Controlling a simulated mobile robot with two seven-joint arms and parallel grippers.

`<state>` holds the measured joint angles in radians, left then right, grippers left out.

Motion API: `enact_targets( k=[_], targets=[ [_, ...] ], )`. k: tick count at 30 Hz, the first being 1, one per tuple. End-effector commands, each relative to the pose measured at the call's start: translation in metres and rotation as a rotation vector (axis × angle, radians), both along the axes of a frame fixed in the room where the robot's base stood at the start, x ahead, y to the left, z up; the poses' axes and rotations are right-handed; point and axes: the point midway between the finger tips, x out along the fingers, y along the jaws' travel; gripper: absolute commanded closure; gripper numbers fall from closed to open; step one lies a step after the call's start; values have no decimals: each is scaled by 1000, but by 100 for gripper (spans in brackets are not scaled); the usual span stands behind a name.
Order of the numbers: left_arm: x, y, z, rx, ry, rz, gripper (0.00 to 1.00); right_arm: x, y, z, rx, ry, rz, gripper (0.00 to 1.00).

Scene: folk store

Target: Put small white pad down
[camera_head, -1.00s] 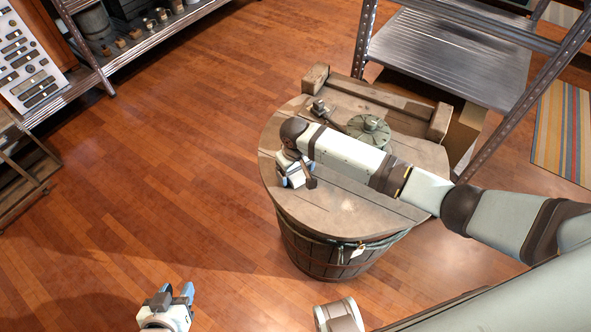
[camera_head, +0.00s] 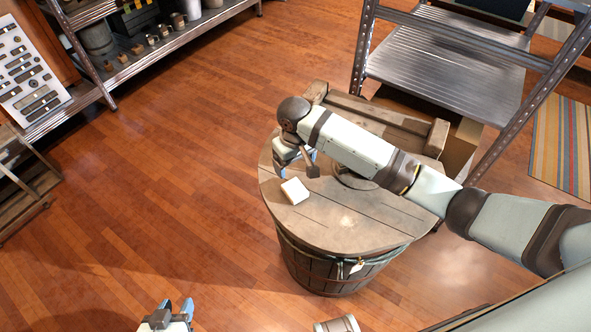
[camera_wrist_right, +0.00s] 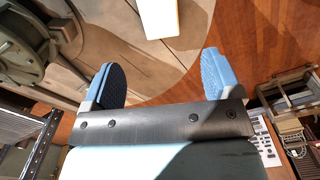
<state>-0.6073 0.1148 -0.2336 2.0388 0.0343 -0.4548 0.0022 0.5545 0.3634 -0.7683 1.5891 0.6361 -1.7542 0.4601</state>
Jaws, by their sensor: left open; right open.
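The small white pad (camera_head: 295,190) lies on the round wooden barrel top (camera_head: 330,225), near its left edge. It also shows at the top of the right wrist view (camera_wrist_right: 158,16), beyond the fingertips and apart from them. My right gripper (camera_head: 296,160) is open and empty, just behind the pad in the head view and partly hidden by its own wrist. In the right wrist view its two blue fingers (camera_wrist_right: 160,78) stand wide apart with nothing between them. My left gripper (camera_head: 176,308) is open and empty at the bottom edge, over the floor.
A wooden frame-like piece (camera_head: 375,112) is at the back of the barrel top; a round metal fitting (camera_wrist_right: 25,42) shows in the right wrist view. A metal shelf rack (camera_head: 445,65) stands behind right. Open wooden floor (camera_head: 160,190) lies left.

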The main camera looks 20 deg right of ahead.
Motion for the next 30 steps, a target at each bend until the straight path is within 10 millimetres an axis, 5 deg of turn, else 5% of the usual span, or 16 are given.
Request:
enact_targets(
  k=[5,15,30],
  targets=[
    [-1,2,-1,7,2,-4,57,-13,11,-12,54,-27,12,17],
    [-2,5,-2,15,4,-10,57,-99,53,-85,369,-342,15,17],
    [-1,1,-1,4,4,-2,57,-213,-1,-98,368,-811,-56,17]
  ],
)
